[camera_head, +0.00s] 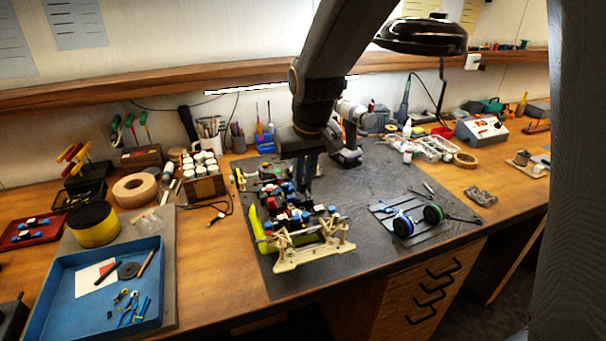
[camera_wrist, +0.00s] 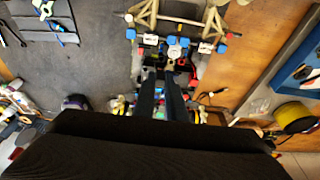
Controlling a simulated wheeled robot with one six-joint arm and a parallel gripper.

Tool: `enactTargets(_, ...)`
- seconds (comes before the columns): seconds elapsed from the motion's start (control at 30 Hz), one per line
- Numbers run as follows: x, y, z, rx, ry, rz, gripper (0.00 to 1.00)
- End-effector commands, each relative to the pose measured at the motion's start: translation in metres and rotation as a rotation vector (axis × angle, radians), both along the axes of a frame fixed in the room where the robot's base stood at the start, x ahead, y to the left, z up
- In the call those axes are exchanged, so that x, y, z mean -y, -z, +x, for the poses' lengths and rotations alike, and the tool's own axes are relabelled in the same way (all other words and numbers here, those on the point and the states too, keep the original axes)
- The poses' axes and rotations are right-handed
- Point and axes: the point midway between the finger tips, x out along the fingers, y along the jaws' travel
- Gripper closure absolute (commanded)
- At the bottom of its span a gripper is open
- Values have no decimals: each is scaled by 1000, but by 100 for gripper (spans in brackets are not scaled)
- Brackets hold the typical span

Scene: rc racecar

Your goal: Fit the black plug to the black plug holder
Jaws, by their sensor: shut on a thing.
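The racecar chassis (camera_head: 318,244) lies on the dark mat, its cream suspension end toward the front and a tangle of blue, red, white and black parts behind. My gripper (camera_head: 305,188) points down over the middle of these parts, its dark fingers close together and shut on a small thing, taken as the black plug. The plug itself is hidden by the fingers. In the wrist view my gripper (camera_wrist: 168,74) reaches in among the car's parts (camera_wrist: 175,44). I cannot make out the black plug holder among the dark parts, nor whether the plug touches it.
A blue tray (camera_head: 65,302) with tools stands at the left, near a yellow round container (camera_head: 93,225). A wooden block with white bottles (camera_head: 205,186) is behind left. The mat's front right is clear.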

Motion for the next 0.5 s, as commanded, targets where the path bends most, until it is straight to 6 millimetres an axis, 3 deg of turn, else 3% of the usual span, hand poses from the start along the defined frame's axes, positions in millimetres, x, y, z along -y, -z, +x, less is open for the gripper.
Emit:
enactTargets(0.2,0,21,0,-1,0,0,100)
enactTargets(0.5,0,30,0,-1,0,0,100)
